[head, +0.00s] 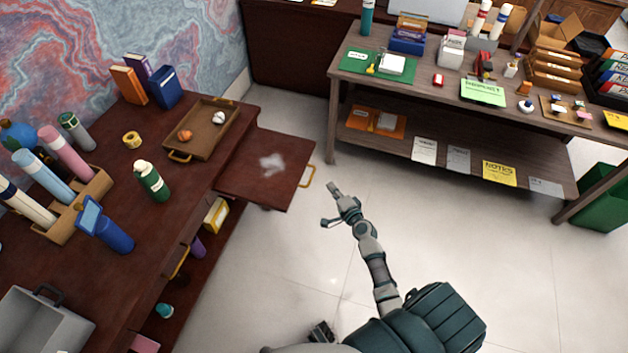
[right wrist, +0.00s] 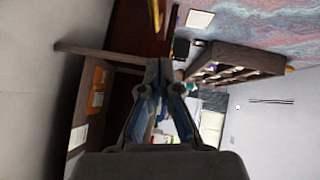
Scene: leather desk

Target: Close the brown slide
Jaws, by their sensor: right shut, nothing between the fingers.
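The brown slide (head: 250,184) is a flat dark red-brown board with a pale smudge on top. It sticks out to the right from the leather desk (head: 112,197), with a gold handle (head: 306,177) on its outer edge. My right gripper (head: 333,188) is just right of the handle, apart from it, shut and empty. The right wrist view also shows its closed fingers (right wrist: 160,72), with a gold bar, probably the handle (right wrist: 155,14), at the top. A dark piece at the head view's bottom edge may be my left gripper (head: 321,332); its fingers cannot be made out.
A wooden tray (head: 188,151) with small items lies on the desk beside the slide. A green bottle (head: 151,181) and a blue cylinder (head: 108,233) are nearer. A two-level wooden table (head: 450,147) stands at the back right. The pale floor between is clear.

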